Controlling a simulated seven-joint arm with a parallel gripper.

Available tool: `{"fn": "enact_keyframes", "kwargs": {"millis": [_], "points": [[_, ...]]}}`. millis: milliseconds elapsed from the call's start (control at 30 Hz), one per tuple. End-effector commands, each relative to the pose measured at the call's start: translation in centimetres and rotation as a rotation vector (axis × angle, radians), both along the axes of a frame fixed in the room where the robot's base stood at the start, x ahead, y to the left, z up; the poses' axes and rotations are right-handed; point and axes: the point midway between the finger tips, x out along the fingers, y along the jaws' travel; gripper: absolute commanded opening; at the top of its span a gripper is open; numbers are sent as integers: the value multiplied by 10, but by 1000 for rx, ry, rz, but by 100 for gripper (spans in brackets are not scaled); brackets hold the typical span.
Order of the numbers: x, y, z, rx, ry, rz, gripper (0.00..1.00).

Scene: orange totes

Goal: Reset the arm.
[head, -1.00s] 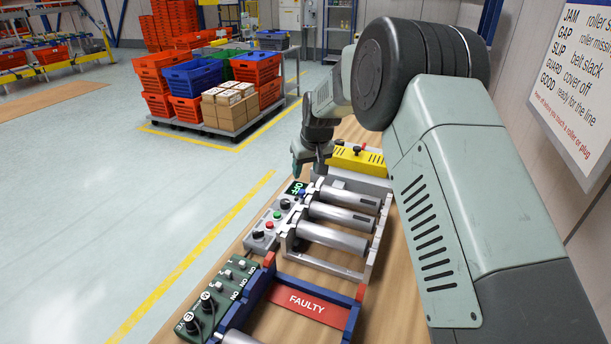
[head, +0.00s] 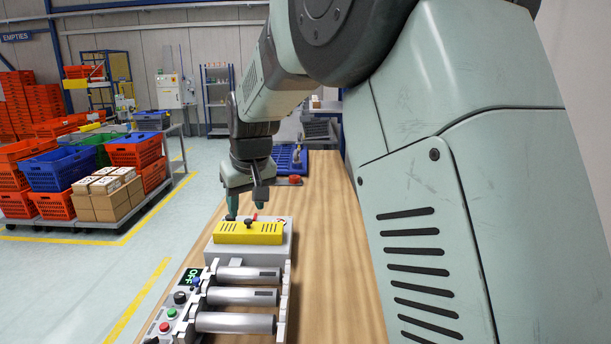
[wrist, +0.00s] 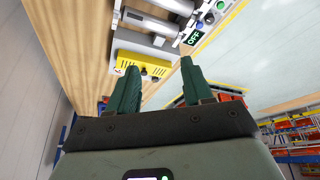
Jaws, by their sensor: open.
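My gripper (head: 245,207) hangs above the far end of the yellow cover (head: 248,233) on the wooden bench (head: 335,250). In the wrist view its two green fingers (wrist: 157,82) are apart with nothing between them. The yellow cover also shows in the wrist view (wrist: 143,67), beyond the fingertips. A roller unit with several grey metal rollers (head: 240,297) stands nearer on the bench. Its small screen (head: 191,277) appears to read OFF. My arm fills much of the right side of the head view and hides part of the bench and wall.
A blue tray (head: 290,160) and a red button (head: 295,180) are at the bench's far end. The bench right of the rollers is clear. Carts with orange, blue and green totes and cardboard boxes (head: 105,196) stand on the floor to the left.

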Motion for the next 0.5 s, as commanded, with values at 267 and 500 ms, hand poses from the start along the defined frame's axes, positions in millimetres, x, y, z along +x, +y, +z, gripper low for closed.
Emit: {"fn": "enact_keyframes", "kwargs": {"millis": [267,500], "points": [[-98,-117,80,2,-36,-196,50],[-203,-191,96,19,-56,-365,50]]}}
